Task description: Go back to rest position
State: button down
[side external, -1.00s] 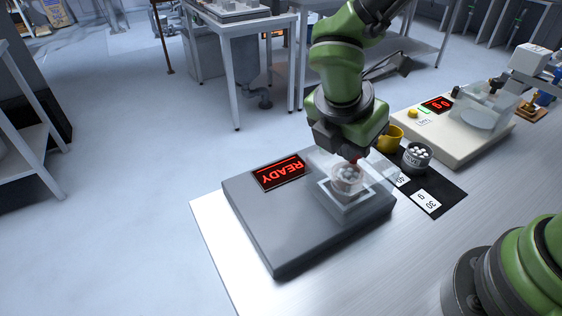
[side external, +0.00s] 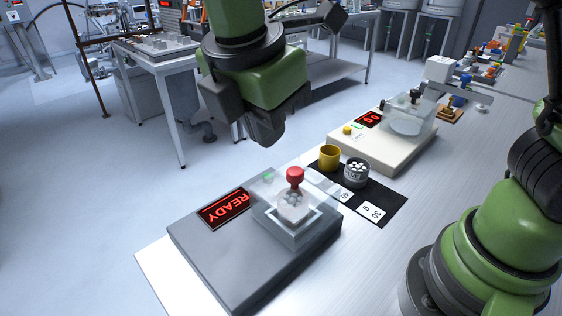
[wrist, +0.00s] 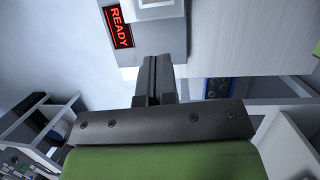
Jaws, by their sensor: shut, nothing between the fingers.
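My gripper (side external: 270,132) hangs in the air above and behind the grey READY machine, empty, its fingers pointing down. In the wrist view my gripper (wrist: 153,62) has its two dark fingers side by side with nothing between them. The grey machine (side external: 215,258) has a lit red READY display (side external: 225,208), which also shows in the wrist view (wrist: 119,27). A clear cover with a red knob (side external: 295,177) stands on the machine. Under it a clear cup with pale balls (side external: 292,207) sits on the square platform. My gripper is apart from the knob.
A black mat (side external: 392,212) bears a yellow cup (side external: 330,158), a grey tub of white balls (side external: 356,172) and number cards (side external: 370,211). A cream balance (side external: 372,150) stands behind. Several coloured items lie at the far right. The air around my gripper is clear.

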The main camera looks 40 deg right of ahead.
jog(key=s+d+r+m+t+y, duration=0.2)
jog(key=s+d+m, duration=0.4)
jog(key=m, duration=0.5)
jog(key=s+d+r+m+t+y, duration=0.3)
jog(key=s+d+r+m+t, duration=0.1)
jog(key=m, duration=0.7)
jog(key=s+d, duration=0.1)
jog(key=d, duration=0.1)
jog(key=shift+s+d+m, duration=0.3)
jog(key=shift+s+d, duration=0.05)
